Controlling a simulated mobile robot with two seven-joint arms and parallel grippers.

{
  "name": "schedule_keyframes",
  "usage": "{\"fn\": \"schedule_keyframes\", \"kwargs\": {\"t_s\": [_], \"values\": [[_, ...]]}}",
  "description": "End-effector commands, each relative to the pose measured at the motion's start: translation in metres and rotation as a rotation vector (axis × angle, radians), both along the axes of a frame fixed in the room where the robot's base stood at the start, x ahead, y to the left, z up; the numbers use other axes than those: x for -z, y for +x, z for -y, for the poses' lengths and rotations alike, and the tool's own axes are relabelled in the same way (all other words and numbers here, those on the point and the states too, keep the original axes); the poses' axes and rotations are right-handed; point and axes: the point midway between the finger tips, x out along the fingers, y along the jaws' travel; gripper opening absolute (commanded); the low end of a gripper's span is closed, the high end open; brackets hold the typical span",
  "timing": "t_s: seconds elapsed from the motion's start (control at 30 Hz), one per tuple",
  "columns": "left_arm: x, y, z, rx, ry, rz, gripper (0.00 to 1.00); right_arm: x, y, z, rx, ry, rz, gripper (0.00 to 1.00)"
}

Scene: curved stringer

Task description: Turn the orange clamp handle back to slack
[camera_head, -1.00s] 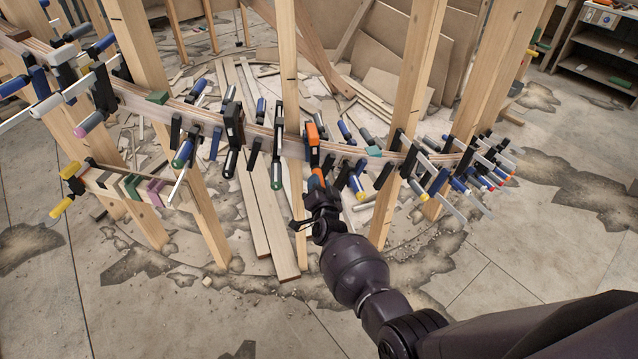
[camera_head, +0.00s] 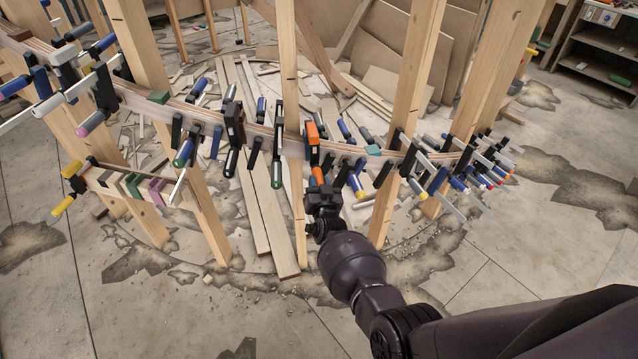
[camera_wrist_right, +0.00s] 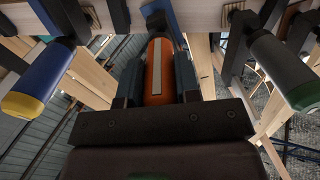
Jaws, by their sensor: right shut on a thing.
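The orange clamp handle (camera_wrist_right: 159,72), with a pale stripe along it, stands between the two fingers of my right gripper (camera_wrist_right: 158,90) in the right wrist view. The fingers are shut on it. In the head view the right gripper (camera_head: 322,190) is below the clamp with the orange block (camera_head: 312,132), and only a little of the orange handle (camera_head: 317,174) shows above the fingers. The clamp sits on the curved wooden stringer (camera_head: 265,132). My left gripper is not in view.
Clamps with blue-yellow (camera_wrist_right: 38,80) and dark grey (camera_wrist_right: 284,72) handles flank the gripper closely. Several more clamps line the stringer. Upright wooden posts (camera_head: 290,60) stand along it. Loose planks (camera_head: 262,215) lie behind. Open floor (camera_head: 190,320) is in front.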

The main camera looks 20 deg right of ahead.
Motion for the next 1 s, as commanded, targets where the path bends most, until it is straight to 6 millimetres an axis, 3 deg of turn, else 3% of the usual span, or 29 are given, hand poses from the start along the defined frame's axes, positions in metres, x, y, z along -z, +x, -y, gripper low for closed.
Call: {"fn": "schedule_keyframes", "kwargs": {"t_s": [0.33, 0.37, 0.5, 0.83, 1.0], "values": [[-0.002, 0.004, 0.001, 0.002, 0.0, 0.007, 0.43, 0.0, 0.0, 0.0, 0.0, -0.001, 0.001, 0.07], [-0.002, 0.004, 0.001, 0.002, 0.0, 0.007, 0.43, 0.0, 0.0, 0.0, 0.0, -0.001, 0.0, 0.35], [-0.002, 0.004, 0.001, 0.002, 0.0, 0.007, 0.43, 0.0, 0.0, 0.0, 0.0, 0.0, 0.0, 0.56], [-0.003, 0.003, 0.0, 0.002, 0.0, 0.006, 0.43, -0.001, -0.002, 0.0, 0.0, 0.0, 0.0, 0.56], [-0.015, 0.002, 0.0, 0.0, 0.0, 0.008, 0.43, -0.003, -0.015, -0.002, 0.0, 0.0, 0.0, 0.56]]}}
